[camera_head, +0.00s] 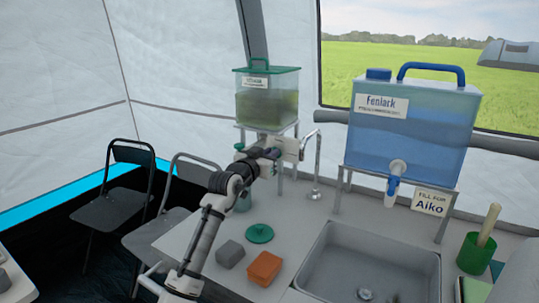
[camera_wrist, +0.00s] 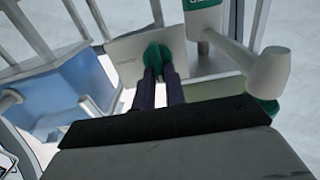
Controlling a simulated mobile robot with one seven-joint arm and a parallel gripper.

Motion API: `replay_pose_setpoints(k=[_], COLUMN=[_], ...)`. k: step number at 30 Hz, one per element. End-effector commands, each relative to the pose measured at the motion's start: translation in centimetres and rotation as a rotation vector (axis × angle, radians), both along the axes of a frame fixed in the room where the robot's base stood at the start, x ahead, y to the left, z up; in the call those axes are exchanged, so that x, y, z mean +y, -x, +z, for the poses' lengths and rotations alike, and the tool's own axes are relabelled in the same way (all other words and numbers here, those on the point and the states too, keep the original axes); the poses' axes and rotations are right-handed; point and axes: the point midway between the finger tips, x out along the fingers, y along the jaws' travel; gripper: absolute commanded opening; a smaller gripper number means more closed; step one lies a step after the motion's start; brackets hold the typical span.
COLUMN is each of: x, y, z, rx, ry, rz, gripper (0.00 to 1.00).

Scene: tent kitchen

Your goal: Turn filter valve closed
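A clear tank with a green lid and murky green water (camera_head: 267,105) stands on a metal stand at the back. My gripper (camera_head: 272,155) is just in front of it, low by the stand, and hides the valve there in the head view. In the wrist view a green valve handle (camera_wrist: 155,55) sits before a pale plate (camera_wrist: 128,60). The two dark fingers of my gripper (camera_wrist: 161,78) reach to the handle with a narrow gap between them. The fingertips overlap the handle, but I cannot tell whether they press on it.
A white spout (camera_wrist: 268,72) with a green end stands close right of my gripper. A blue water tank (camera_head: 408,135) stands to the right, above the sink (camera_head: 372,262). A grey block (camera_head: 230,254), an orange box (camera_head: 265,268) and a green lid (camera_head: 259,233) lie on the counter.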

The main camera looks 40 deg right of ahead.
Motion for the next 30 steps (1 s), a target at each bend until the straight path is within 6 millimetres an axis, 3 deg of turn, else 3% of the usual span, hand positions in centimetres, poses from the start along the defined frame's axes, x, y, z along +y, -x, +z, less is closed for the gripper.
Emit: replay_pose_setpoints(k=[3, 17, 30], x=[0.01, -0.04, -0.21], y=[0.0, 0.11, 0.53], z=[0.0, -0.26, -0.5], rx=[0.0, -0.067, -0.4], ry=[0.0, -0.028, -0.165], rz=[0.0, -0.001, 0.0], gripper=[0.0, 0.0, 0.0])
